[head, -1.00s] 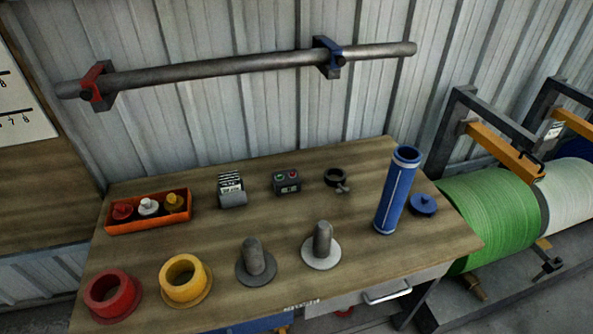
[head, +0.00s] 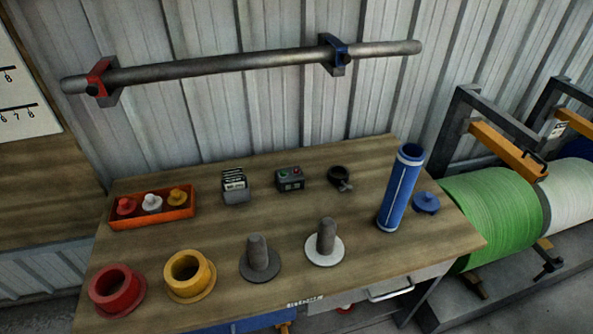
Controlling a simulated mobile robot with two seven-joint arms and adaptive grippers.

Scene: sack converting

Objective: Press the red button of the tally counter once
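The tally counter (head: 290,181) is a small dark grey box standing toward the back middle of the wooden workbench (head: 340,272). A small red button and a small green button show on its top, with a display on its front face. Nothing touches the counter. Neither my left gripper nor my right gripper shows in the head view.
A card holder (head: 235,186) stands left of the counter and a black ring clamp (head: 339,177) right of it. An orange tray (head: 152,217), a blue tube (head: 400,188), two pegs and two flanged rings surround them. A steel bar (head: 240,66) spans the wall.

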